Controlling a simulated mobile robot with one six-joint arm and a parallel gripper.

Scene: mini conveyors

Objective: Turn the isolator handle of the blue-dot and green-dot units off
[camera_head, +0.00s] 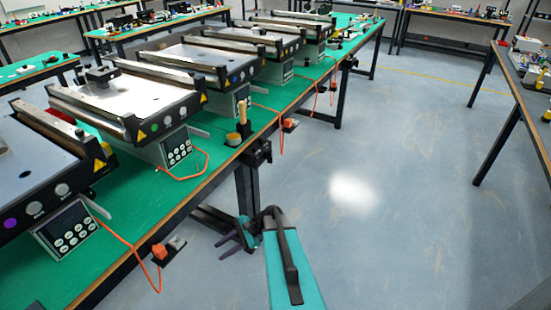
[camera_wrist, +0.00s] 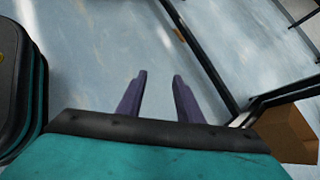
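Several small conveyor units stand in a row on a green bench. The nearest bears a purple dot (camera_head: 10,223). A bluish dot (camera_head: 234,79) shows on the front of a unit further back. A red isolator handle (camera_head: 160,252) sits at the bench's front edge, on an orange cable. Another red isolator handle (camera_head: 289,123) is further along the edge. My gripper (camera_head: 234,243) is low in front of the bench, away from both handles. In the wrist view its purple fingers (camera_wrist: 158,88) are apart and empty.
The bench (camera_head: 300,92) has dark legs and a wooden edge. Open floor (camera_head: 400,190) lies to the right, up to another bench. The wrist view shows a brown box (camera_wrist: 288,133) near dark beams.

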